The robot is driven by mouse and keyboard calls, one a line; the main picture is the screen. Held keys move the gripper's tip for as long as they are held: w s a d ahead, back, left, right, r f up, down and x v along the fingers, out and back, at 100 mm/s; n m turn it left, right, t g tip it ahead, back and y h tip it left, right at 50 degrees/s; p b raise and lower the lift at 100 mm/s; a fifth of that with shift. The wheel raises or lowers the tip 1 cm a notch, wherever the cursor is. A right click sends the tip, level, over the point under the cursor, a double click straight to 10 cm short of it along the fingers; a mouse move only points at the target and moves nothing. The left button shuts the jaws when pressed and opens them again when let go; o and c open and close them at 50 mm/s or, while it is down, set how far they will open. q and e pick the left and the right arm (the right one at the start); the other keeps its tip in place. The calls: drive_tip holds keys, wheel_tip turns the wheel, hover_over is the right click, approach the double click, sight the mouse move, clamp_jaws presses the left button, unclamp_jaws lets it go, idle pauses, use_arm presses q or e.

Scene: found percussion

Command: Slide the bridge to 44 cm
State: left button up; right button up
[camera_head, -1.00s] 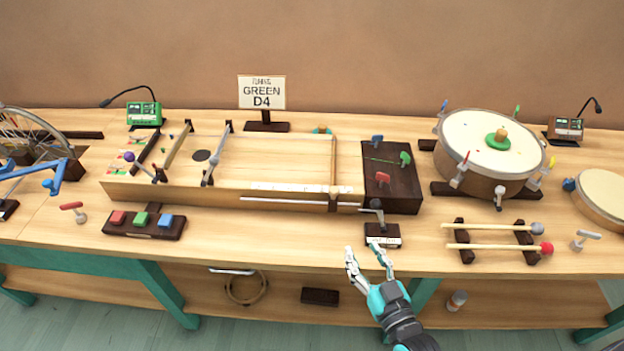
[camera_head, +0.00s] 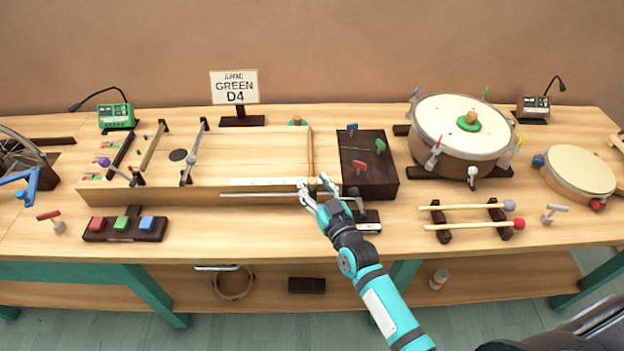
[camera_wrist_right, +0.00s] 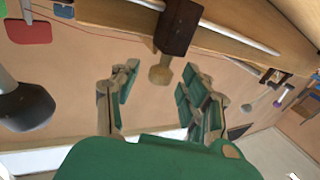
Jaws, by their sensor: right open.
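The bridge is a thin wooden bar (camera_head: 310,150) across the right part of the long shallow wooden box (camera_head: 255,150). Its dark slider block (camera_wrist_right: 178,25) sits on a metal rail (camera_wrist_right: 225,28) and carries a pale wooden knob (camera_wrist_right: 160,75). A white scale strip (camera_head: 262,184) runs along the box's front; its figures are too small to read. My right gripper (camera_head: 314,187) is open at the front of the box, by the bridge's front end. In the wrist view my fingers (camera_wrist_right: 158,90) are either side of the knob's line, with no contact visible.
A dark block with red and green pegs (camera_head: 370,168) stands right of the box. A small dark stand with a grey knob (camera_wrist_right: 25,108) is close beside my right gripper. Beaters (camera_head: 468,208) lie on a rack to the right. Coloured buttons (camera_head: 122,222) stand front left.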

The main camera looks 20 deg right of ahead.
drive_tip(key=shift+w+a, duration=0.1)
drive_tip(key=shift+w, duration=0.65)
clamp_jaws()
